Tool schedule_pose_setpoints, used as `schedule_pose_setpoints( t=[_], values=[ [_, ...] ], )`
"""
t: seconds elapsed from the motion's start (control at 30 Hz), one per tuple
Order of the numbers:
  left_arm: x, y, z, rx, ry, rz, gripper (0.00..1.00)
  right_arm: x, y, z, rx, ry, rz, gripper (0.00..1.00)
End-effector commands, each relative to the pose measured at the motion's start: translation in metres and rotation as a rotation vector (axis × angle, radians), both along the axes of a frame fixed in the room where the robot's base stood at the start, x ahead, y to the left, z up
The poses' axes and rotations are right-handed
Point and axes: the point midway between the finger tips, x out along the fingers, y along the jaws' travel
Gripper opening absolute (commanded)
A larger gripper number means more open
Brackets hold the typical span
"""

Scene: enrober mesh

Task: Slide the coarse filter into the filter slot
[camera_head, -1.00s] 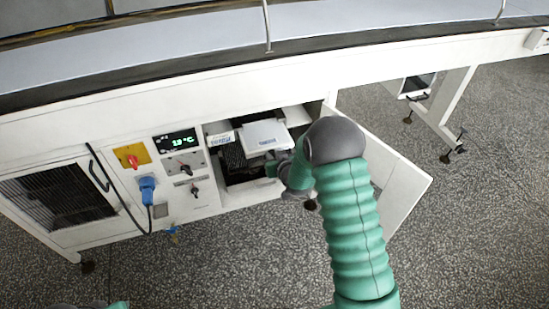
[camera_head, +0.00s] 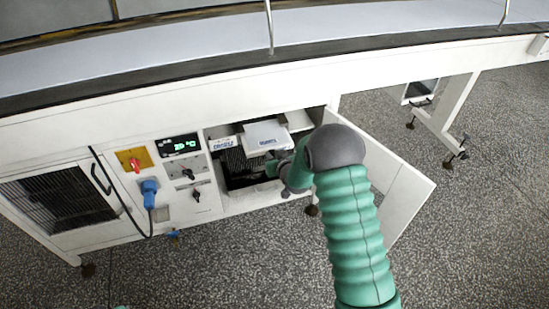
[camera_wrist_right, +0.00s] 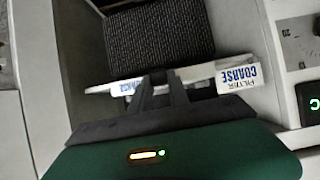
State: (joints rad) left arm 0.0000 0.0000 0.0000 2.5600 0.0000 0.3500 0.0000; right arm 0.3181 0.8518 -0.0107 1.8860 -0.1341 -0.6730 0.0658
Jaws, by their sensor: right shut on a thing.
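My right gripper (camera_wrist_right: 165,92) is shut on the edge of a white-framed piece, taken as the coarse filter (camera_wrist_right: 128,87), with blue lettering I cannot fully read. The piece's white top (camera_head: 266,132) shows in the head view, in the mouth of the open cabinet. A white "FILTER COARSE" label (camera_wrist_right: 237,78) is beside it and appears in the head view left of it (camera_head: 223,145). A dark mesh face (camera_wrist_right: 158,40) is beyond the held edge. The slot's inside is mostly hidden, so I cannot tell how far in the piece is. My left gripper is out of view.
The open cabinet door (camera_head: 400,195) stands just right of my right arm. The control panel with a green display (camera_head: 180,145), knobs and a blue plug (camera_head: 149,190) lies left of the opening. The machine's long white frame (camera_head: 400,85) runs above. The speckled floor in front is clear.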

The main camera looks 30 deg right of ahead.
Motion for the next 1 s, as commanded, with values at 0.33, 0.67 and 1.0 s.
schedule_pose_setpoints(
  t=[0.33,0.67,1.0],
  values=[
    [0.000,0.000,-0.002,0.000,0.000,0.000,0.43,0.009,-0.002,0.000,0.000,-0.001,0.000,0.00],
    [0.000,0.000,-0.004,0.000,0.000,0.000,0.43,0.017,-0.004,0.000,0.000,-0.001,0.000,0.00],
    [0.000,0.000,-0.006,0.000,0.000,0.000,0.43,0.025,-0.006,0.000,0.000,-0.001,0.000,0.00]
  ],
)
